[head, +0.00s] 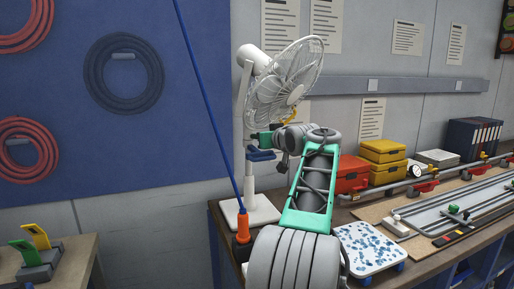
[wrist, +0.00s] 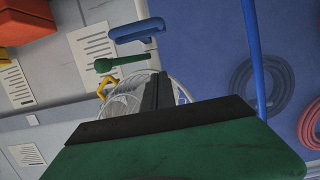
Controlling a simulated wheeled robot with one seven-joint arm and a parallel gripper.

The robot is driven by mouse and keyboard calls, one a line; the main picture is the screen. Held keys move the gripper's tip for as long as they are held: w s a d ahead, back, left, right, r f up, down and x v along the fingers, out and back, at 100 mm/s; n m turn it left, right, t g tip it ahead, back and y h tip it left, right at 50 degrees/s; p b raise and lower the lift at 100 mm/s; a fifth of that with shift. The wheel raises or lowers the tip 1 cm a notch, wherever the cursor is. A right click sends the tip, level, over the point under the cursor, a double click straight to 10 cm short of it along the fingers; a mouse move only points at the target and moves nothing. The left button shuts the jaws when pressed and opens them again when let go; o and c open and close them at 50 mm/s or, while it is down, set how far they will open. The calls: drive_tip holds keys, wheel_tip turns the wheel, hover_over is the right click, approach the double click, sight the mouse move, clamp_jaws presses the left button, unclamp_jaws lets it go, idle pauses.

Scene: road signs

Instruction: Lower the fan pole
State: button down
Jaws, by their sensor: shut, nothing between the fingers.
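The white fan (head: 285,85) stands upright on the bench at the left, its caged head turned to the right. Its slim white pole (head: 248,180) rises from a square white base (head: 249,213). A blue handle (head: 261,155) shows beside the pole, and also in the wrist view (wrist: 137,31). A green knob-like part (wrist: 121,61) lies close to it in the wrist view. My gripper (wrist: 156,88) is shut and empty, its dark fingers pointing toward the green part and blue handle. I cannot tell whether they touch. In the head view my wrist hides part of the pole.
An orange-handled blue rod (head: 242,225) leans in front of the fan base. A speckled tray (head: 368,248), red case (head: 352,174) and yellow cases (head: 385,162) occupy the bench to the right. A yellow handle (wrist: 106,88) shows beside the fan guard.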

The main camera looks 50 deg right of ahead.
drive_tip(key=p, duration=0.3)
approach(255, 149)
drive_tip(key=w+a+r, duration=0.1)
drive_tip(key=w+r, duration=0.3)
drive_tip(key=shift+w+d+f, duration=0.1)
drive_tip(key=shift+d+f, duration=0.05)
drive_tip(key=shift+f, duration=1.95)
drive_tip(key=shift+f, duration=0.1)
